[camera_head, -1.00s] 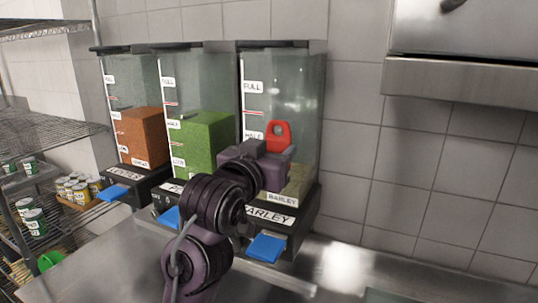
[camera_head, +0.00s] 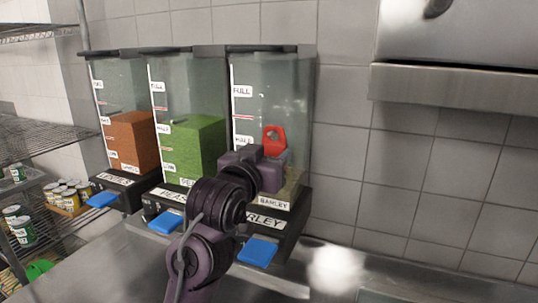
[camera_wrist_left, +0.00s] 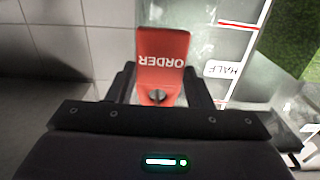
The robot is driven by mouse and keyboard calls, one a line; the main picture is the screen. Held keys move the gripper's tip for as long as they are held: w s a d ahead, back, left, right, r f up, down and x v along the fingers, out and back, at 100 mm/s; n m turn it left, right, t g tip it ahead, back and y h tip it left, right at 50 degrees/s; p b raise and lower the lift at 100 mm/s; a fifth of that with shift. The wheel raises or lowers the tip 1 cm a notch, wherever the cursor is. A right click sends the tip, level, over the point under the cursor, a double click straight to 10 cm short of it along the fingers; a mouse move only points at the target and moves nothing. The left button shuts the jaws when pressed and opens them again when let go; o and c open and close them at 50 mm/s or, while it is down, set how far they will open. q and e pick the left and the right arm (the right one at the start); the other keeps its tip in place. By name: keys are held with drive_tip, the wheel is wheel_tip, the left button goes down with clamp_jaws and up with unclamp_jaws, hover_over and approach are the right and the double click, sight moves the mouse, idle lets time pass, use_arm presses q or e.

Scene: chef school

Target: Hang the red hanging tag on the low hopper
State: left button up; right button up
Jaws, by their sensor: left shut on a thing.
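In the left wrist view the tag (camera_wrist_left: 162,55) shows the word ORDER. My left gripper (camera_head: 272,158) is shut on the tag's lower part; its two fingers (camera_wrist_left: 160,92) flank it in the left wrist view. The barley hopper holds only a low layer at its bottom. Whether the tag touches the hopper's front is hard to tell. My right gripper is not in view.
A hopper with green peas (camera_head: 190,145) and one with orange-brown contents (camera_head: 130,140) stand to the left. Blue levers (camera_head: 257,251) jut out below. A steel hood (camera_head: 455,85) hangs at upper right. Wire shelves with cans (camera_head: 68,193) stand at far left.

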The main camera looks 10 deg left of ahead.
use_arm(q)
drive_tip(key=o, duration=1)
